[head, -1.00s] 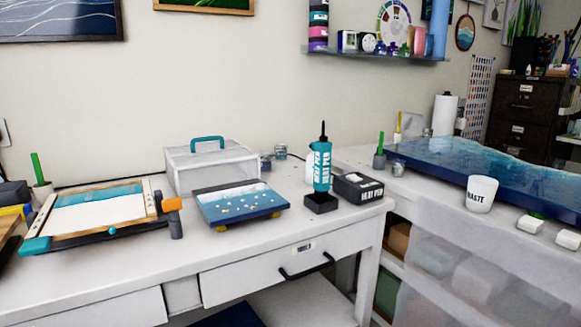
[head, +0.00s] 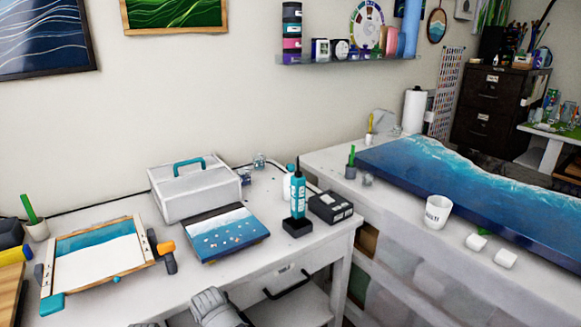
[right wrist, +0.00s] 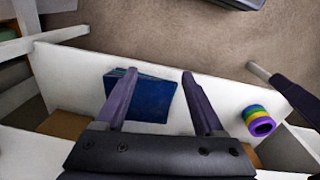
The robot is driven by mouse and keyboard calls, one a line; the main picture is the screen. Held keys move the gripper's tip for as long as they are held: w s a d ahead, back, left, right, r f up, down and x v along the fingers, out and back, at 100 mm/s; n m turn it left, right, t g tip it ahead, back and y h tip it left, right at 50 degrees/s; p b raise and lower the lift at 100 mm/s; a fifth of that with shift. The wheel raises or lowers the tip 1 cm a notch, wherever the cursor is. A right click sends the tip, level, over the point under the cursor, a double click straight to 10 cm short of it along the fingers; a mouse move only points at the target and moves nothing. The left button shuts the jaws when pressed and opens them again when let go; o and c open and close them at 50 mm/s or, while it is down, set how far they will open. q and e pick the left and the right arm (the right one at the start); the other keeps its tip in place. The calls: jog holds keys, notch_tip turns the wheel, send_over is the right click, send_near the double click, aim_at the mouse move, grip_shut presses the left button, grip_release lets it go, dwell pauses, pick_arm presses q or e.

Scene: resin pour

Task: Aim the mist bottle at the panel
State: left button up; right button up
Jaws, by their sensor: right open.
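A white bottle with a teal top (head: 288,184), which may be the mist bottle, stands upright on the white table, partly hidden behind a teal heat pen (head: 298,195). A blue sea panel (head: 222,238) with a white wave band and small dots lies left of them. My right gripper (right wrist: 160,73) is open in the right wrist view, with nothing gripped. Beyond its fingers lies a dark blue block (right wrist: 150,98) on a white surface. Grey parts of my own arm show at the bottom of the head view. My left gripper is not in view.
A white case (head: 195,192) stands behind the panel, and a framed screen (head: 97,258) lies to the left. A black box (head: 330,207) sits beside the heat pen. On the right table are a cup (head: 437,211) and a large blue panel (head: 460,190). Coloured rings (right wrist: 257,120) show in the wrist view.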

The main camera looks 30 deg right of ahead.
jog(key=w+d+r+m+p, duration=0.1)
jog(key=d+r+p, duration=0.1)
jog(key=r+p, duration=0.65)
jog(key=w+d+r+p, duration=0.1)
jog(key=d+r+p, duration=0.1)
jog(key=r+p, duration=0.7)
notch_tip(320, 180, up, 22)
jog(key=m+t+h+p, duration=0.6)
jog(key=m+t+h, duration=0.2)
jog(key=m+t, duration=0.15)
send_over(290, 165)
jog(key=s+a, duration=0.2)
jog(key=s, duration=0.1)
jog(key=shift+t, duration=0.25)
notch_tip(290, 165, down, 8)
jog(key=b, duration=0.8)
jog(key=shift+a, duration=0.15)
jog(key=shift+w, duration=0.1)
